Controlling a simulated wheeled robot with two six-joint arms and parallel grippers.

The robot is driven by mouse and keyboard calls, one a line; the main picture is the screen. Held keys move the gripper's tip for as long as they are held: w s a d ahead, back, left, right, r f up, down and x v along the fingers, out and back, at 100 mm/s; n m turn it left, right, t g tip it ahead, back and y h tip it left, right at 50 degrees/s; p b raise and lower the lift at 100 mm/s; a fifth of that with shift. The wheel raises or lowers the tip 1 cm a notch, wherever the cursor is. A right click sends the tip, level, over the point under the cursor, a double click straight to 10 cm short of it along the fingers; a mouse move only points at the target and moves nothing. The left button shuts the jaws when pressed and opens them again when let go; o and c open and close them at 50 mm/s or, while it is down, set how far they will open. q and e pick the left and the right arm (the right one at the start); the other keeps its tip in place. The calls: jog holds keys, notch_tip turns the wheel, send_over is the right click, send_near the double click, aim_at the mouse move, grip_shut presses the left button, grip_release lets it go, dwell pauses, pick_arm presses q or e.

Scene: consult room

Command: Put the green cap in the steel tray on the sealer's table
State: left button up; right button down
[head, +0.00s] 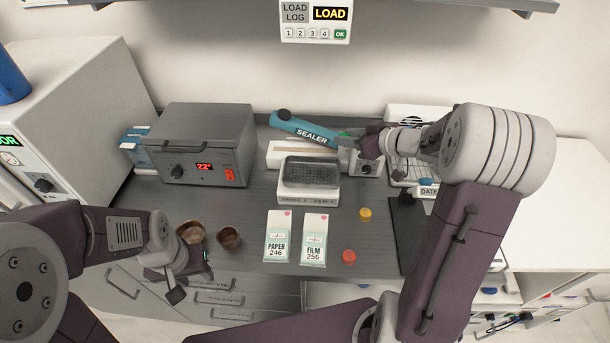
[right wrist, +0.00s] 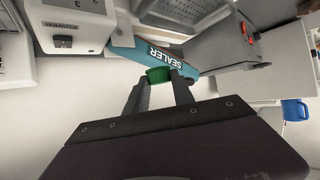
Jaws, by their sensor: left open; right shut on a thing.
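The green cap (right wrist: 159,75) is between the fingertips of my right gripper (right wrist: 162,80) in the right wrist view. In the head view only a sliver of green (head: 345,133) shows at that gripper, beside the teal SEALER arm (head: 305,129); the arm link hides much of it. The grey steel-looking tray (head: 311,171) sits on a white base in front of the sealer, left of and nearer than the right gripper. It also shows in the right wrist view (right wrist: 190,10). My left gripper (head: 190,274) is open at the table's front left, near two brown cups.
Brown cups (head: 229,238) stand front left. PAPER (head: 277,236) and FILM (head: 314,239) packs lie mid-table, with a yellow cap (head: 365,214) and a red cap (head: 348,257) to their right. A grey heater box (head: 205,145) stands left; a wire rack (head: 412,172) is right.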

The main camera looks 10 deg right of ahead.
jog(key=b, duration=0.5)
send_over(305, 177)
jog(key=f, duration=0.7)
jog(key=shift+d, duration=0.25)
jog(key=shift+a, duration=0.3)
notch_tip(305, 177, down, 4)
jog(key=shift+b, duration=1.15)
jog(key=shift+w, duration=0.1)
jog(key=shift+f, duration=0.1)
jog(key=shift+f, duration=0.1)
jog(key=c, duration=1.4)
grip_release()
